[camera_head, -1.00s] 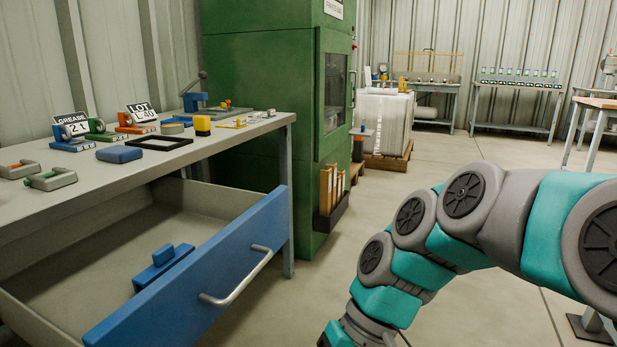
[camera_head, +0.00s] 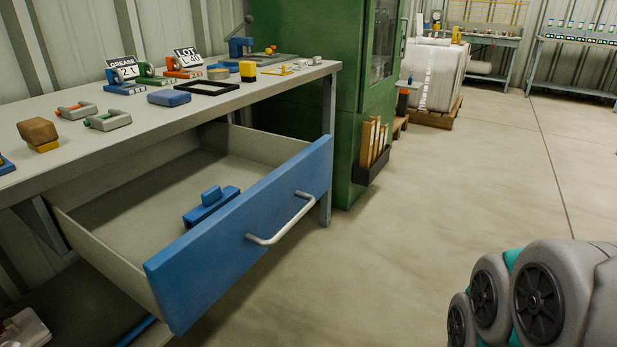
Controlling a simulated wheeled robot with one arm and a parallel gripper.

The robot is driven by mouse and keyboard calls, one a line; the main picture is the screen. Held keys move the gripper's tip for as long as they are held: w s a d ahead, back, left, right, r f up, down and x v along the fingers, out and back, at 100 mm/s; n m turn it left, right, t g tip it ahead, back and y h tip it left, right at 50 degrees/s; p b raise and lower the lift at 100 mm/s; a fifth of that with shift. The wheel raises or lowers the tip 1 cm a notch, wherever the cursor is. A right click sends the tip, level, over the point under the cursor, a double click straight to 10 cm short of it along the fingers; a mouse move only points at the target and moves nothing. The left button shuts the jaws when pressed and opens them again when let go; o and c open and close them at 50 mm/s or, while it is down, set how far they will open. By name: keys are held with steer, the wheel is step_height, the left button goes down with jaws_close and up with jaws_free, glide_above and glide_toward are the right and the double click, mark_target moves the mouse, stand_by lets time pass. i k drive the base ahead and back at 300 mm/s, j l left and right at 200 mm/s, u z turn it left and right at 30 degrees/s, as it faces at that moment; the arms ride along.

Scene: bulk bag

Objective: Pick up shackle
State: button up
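Two small grey pieces that look like shackles lie on the workbench top (camera_head: 60,160). One has an orange bar (camera_head: 77,110). The other, with a green bar (camera_head: 107,121), lies just to its right and nearer. My gripper is out of view. Only rounded grey and teal links of my arm show at the lower right, well away from the bench.
A blue-fronted drawer (camera_head: 240,225) stands open below the bench, with a blue block (camera_head: 211,205) inside. A brown block (camera_head: 38,131), blue block (camera_head: 169,98) and black frame (camera_head: 207,88) lie on the bench. A green cabinet (camera_head: 350,100) stands behind. The floor (camera_head: 430,220) at right is clear.

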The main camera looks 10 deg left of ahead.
mark_target(114, 118)
steer(key=u, duration=1.65)
